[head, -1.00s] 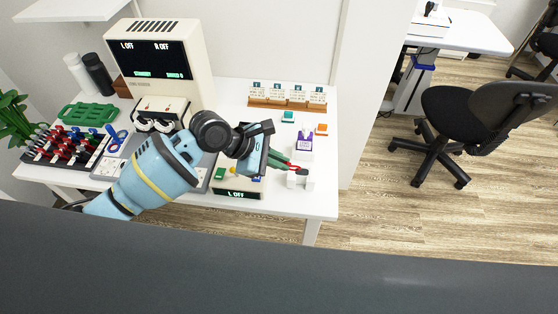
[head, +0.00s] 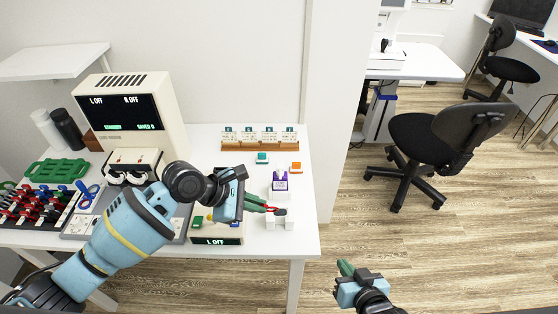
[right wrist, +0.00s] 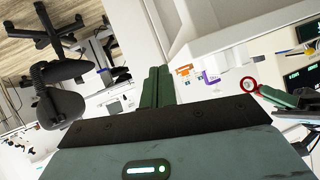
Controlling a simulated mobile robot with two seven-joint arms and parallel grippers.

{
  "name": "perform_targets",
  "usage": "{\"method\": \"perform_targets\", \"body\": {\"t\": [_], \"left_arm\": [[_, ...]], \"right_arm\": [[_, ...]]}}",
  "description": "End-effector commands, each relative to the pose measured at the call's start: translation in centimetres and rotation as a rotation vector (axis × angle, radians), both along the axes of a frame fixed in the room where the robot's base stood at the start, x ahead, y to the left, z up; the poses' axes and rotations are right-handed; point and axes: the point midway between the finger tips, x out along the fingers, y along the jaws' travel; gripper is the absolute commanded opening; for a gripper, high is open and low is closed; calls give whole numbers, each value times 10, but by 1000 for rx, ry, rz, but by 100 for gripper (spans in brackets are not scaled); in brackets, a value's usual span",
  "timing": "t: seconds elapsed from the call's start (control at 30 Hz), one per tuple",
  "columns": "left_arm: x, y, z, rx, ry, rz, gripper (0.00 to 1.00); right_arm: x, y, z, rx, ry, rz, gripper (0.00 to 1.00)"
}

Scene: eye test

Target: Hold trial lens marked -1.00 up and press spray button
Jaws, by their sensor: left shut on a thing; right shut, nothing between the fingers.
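My left gripper (head: 262,206) is shut on a small red-rimmed trial lens (head: 277,211), held out at the fingertips above the table's front right part. The lens shows as a red ring in the right wrist view (right wrist: 249,85); its marking is too small to read. A white dispenser with a purple label (head: 280,183) stands just behind the lens and also shows in the right wrist view (right wrist: 210,77). I cannot make out a spray button on it. My right gripper (head: 345,268) is shut and empty, off the table's right side; its green fingers meet in the right wrist view (right wrist: 158,85).
A white notched stand (head: 279,223) sits below the lens. A wooden card rack (head: 264,146) stands behind. A rack of red and dark lenses (head: 38,207) is far left. A black chair (head: 430,140) stands right, over open floor.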

Motion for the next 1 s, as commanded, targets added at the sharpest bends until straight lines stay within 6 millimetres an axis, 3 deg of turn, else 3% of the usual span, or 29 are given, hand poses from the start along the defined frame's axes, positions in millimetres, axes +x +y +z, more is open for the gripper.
{"method": "perform_targets", "body": {"t": [0.03, 0.1, 0.4, 0.7, 1.0], "left_arm": [[0, 0, 0, 0, 0, 0, 0], [0, 0, 0, 0, 0, 0, 0], [0, 0, 0, 0, 0, 0, 0], [0, 0, 0, 0, 0, 0, 0], [0, 0, 0, 0, 0, 0, 0]], "right_arm": [[21, 9, 15, 29, -21, 0, 0], [43, 19, 28, 64, -22, 1, 0], [117, 71, 66, 164, 77, 40, 0], [172, 121, 122, 192, 194, 91, 0], [206, 160, 189, 146, 320, 121, 0]]}}
